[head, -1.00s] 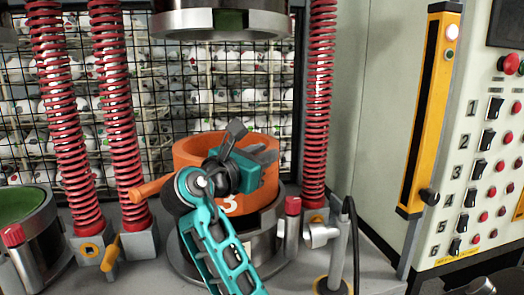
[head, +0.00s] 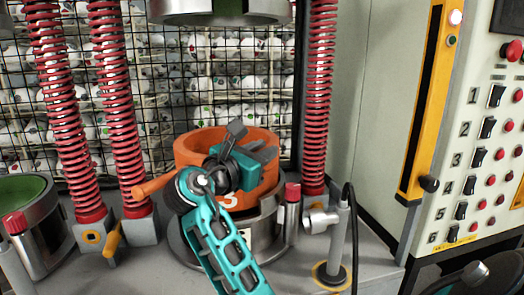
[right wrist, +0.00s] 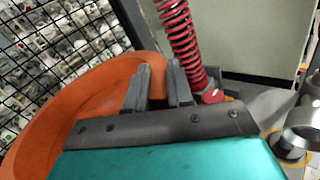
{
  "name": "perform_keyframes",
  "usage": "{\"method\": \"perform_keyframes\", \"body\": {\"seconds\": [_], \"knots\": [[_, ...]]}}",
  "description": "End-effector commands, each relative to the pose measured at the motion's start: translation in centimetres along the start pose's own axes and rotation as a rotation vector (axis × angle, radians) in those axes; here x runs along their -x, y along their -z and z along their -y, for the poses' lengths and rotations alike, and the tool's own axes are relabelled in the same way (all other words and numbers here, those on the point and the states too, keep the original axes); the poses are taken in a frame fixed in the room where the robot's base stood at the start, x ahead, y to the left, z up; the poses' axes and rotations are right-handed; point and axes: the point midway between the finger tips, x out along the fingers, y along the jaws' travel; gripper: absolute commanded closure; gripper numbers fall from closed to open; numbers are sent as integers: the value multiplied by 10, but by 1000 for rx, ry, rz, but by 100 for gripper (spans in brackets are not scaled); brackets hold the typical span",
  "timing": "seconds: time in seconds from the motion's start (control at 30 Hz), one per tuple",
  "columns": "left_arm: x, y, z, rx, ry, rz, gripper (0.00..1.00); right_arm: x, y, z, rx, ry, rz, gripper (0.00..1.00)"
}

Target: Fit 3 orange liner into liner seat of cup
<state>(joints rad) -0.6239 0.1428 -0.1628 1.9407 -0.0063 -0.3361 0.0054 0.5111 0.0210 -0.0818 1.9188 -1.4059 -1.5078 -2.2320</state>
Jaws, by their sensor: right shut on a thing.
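The orange liner (head: 202,143), marked 3, is a wide ring with a side handle (head: 153,186). It sits at the open metal cup (head: 262,232) under the press, its lower part within or just behind the cup's rim. I cannot tell if it rests on the seat. My right gripper (head: 264,153) is shut on the liner's right wall. In the right wrist view, the fingers (right wrist: 160,85) straddle the orange rim (right wrist: 100,85). My right gripper and forearm hide part of the liner's front and the cup. My left gripper is not in view.
Red springs (head: 122,120) stand left of the cup, with another (head: 317,100) behind right. A metal press head (head: 220,12) hangs above. A red-capped post (head: 292,210) and cabled metal fixture (head: 335,235) stand close right. Another cup, green inside (head: 22,187), is at left.

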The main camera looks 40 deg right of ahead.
Motion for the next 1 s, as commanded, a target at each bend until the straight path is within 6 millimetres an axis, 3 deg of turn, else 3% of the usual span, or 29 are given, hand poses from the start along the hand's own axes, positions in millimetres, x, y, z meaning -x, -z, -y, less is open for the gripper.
{"method": "perform_keyframes", "body": {"seconds": [1.0], "knots": [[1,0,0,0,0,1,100,0,28,6,-5,-1,3,100]]}}
